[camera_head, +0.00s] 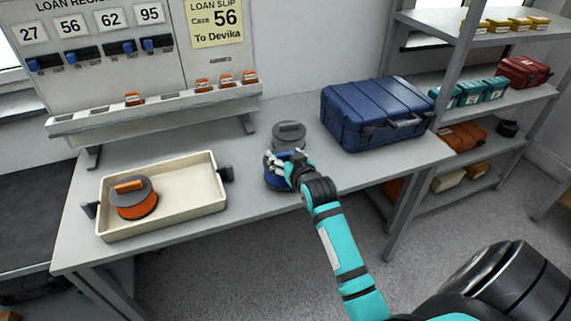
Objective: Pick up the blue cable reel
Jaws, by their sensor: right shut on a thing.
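The blue cable reel (276,181) is on the table near its front edge, partly hidden by my right gripper. My right gripper (279,162) is shut on the reel, over its top. Whether the reel is touching the table or slightly raised I cannot tell. A grey reel (289,136) stands just behind it. An orange cable reel (133,198) with an orange handle lies in the cream tray (192,208) at the left. My left gripper is not in view.
A blue case (372,110) stands on the table to the right. A shelf unit (470,90) with teal, red, orange and yellow boxes is at the right. A board with a loan slip (217,22) stands at the back. The table (215,150) is clear between tray and reels.

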